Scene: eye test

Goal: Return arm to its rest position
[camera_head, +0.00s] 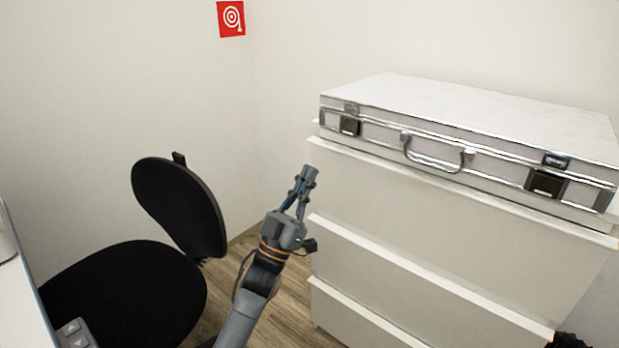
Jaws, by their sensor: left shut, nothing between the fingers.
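My left gripper (307,175) is in the middle of the head view, at the end of my grey arm that rises from the bottom edge. Its fingers point up and are shut, with nothing between them. It is in front of the left edge of a white drawer cabinet (420,213); I cannot tell whether it touches it. My right gripper is not in view.
A white case (480,110) with metal trim, latches and a handle lies closed on the cabinet. A black chair (125,290) stands left of my arm. A white desk edge (18,300) is at far left. A red sign (231,18) hangs on the wall.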

